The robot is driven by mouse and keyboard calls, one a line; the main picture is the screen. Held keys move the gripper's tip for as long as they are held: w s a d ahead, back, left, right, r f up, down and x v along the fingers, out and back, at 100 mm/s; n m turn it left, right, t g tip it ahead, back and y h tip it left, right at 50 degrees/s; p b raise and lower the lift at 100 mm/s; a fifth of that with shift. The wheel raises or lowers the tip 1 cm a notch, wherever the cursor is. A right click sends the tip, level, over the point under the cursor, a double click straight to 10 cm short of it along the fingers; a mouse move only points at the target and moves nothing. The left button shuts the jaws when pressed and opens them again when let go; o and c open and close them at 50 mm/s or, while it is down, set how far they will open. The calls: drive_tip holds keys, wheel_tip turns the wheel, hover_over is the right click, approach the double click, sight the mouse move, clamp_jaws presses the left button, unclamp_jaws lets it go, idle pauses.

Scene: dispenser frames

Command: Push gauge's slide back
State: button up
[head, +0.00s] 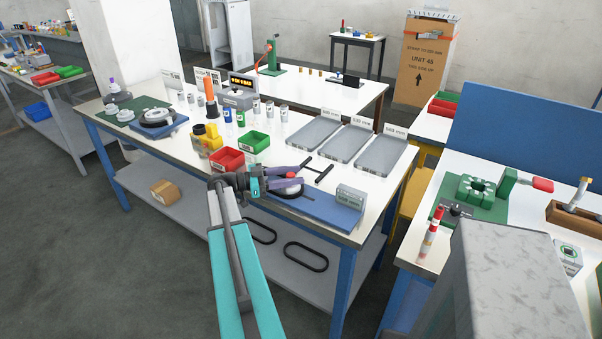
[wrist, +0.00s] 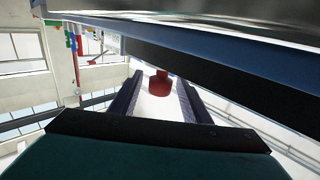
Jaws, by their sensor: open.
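The gauge is a long blue base (head: 325,211) at the front right of the near white table, with a grey labelled block (head: 350,196) at its right end. A red knob (head: 290,175) shows near its left end, beside my gripper (head: 292,187); I take it to be on the slide. In the wrist view the red knob (wrist: 159,83) appears between the two purple fingers of my gripper (wrist: 157,90), which are open with space on both sides. Whether a finger touches it I cannot tell. The slide's track is mostly hidden by the gripper.
Black rods (head: 318,171) lie just behind the gauge. A red bin (head: 227,159) and a green bin (head: 254,142) stand to the left. Grey trays (head: 348,145) fill the back right. The table's front edge is close beneath my arm.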

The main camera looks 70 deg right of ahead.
drive_tip(key=shift+p+x, duration=0.35)
drive_tip(key=shift+x, duration=1.25)
clamp_jaws()
